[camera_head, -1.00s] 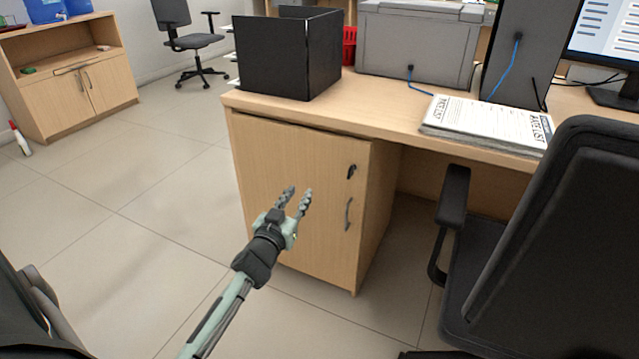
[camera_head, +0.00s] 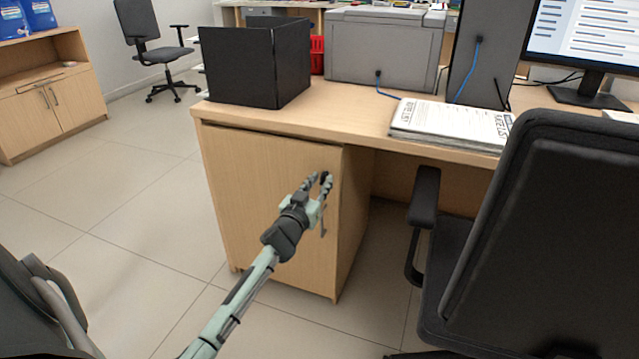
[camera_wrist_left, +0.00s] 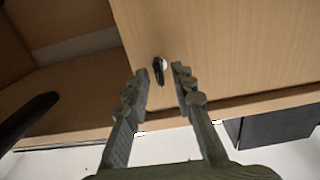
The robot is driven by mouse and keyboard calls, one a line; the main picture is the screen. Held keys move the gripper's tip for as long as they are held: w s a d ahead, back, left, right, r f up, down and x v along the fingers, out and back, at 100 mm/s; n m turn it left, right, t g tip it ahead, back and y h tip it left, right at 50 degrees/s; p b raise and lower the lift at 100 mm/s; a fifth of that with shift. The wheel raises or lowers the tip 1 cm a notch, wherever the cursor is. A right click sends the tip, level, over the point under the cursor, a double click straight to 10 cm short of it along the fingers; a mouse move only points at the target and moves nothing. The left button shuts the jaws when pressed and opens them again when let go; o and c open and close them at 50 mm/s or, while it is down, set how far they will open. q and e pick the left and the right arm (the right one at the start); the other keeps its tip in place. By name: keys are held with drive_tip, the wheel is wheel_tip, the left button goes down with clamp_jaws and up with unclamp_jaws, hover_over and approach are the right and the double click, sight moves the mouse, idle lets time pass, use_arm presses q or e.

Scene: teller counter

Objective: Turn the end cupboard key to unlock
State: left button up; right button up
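The end cupboard (camera_head: 262,200) is a light wood door under the left end of the desk. Its dark key (camera_wrist_left: 158,72) sits in a silver lock (camera_wrist_left: 163,62) on the door in the left wrist view. My left gripper (camera_head: 320,180) is in front of the door's upper right part and hides the key in the head view. In the left wrist view the left gripper (camera_wrist_left: 160,72) is open, with the key showing between its two fingertips. I cannot tell whether either finger touches it. The door handle (camera_head: 323,222) is partly hidden behind the gripper. My right gripper is not in view.
The desk top (camera_head: 360,112) overhangs the cupboard and carries a black box (camera_head: 240,66), a printer (camera_head: 380,50) and a paper stack (camera_head: 450,122). A black office chair (camera_head: 580,230) stands close at the right. The floor (camera_head: 130,200) left of the cupboard is clear.

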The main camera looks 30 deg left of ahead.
use_arm(q)
clamp_jaws()
drive_tip(key=shift+m, duration=0.3)
drive_tip(key=m, duration=0.8)
drive_tip(key=shift+d, duration=0.1)
drive_tip(key=shift+f+m+b, duration=0.1)
drive_tip(key=shift+m+b, duration=0.25)
drive_tip(key=shift+m, duration=1.95)
drive_tip(key=shift+m+b, duration=0.5)
drive_tip(key=shift+m, duration=2)
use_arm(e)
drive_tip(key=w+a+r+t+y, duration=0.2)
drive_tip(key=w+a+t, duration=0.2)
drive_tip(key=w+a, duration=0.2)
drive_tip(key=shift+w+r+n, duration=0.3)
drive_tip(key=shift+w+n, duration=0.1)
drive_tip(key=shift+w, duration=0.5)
